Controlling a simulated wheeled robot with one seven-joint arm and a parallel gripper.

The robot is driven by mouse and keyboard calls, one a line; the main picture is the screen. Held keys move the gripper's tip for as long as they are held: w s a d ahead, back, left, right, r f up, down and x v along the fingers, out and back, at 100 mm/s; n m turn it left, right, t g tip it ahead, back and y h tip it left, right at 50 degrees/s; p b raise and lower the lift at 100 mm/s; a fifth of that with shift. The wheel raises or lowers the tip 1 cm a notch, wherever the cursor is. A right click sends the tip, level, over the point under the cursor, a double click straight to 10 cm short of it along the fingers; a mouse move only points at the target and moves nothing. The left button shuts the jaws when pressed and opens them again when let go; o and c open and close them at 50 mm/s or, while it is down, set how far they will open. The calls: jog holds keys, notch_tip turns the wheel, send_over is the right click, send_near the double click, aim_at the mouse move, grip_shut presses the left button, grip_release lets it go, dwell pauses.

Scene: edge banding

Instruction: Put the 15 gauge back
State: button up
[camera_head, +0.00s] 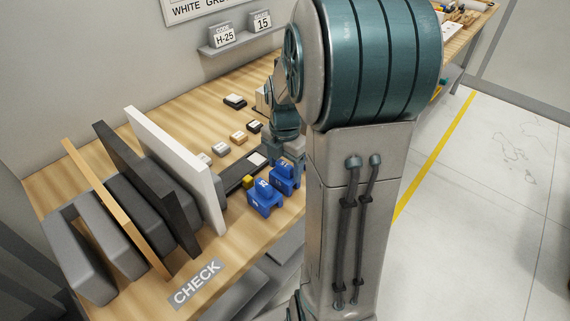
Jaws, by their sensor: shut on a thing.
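Two blue blocks stand close together on the wooden bench, right of the white panel. I cannot tell whether that block touches the bench. A card reading 15 (262,21) stands on a small wall shelf.
Upright white (180,160), black (150,190) and wood-coloured (125,215) panels stand in grey holders at left. A CHECK label (197,284) marks the bench's front.

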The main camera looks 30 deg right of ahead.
jog(key=shift+f, duration=0.1)
jog(key=o, duration=1.2)
jog(key=shift+c, duration=0.2)
notch_tip(320, 180, up, 12)
jog(key=s+a+f+m+t, duration=0.3)
jog(key=s+a+m, duration=0.9)
jog(key=m, duration=1)
jog(key=shift+s+f, duration=0.25)
jog(key=shift+f, duration=0.15)
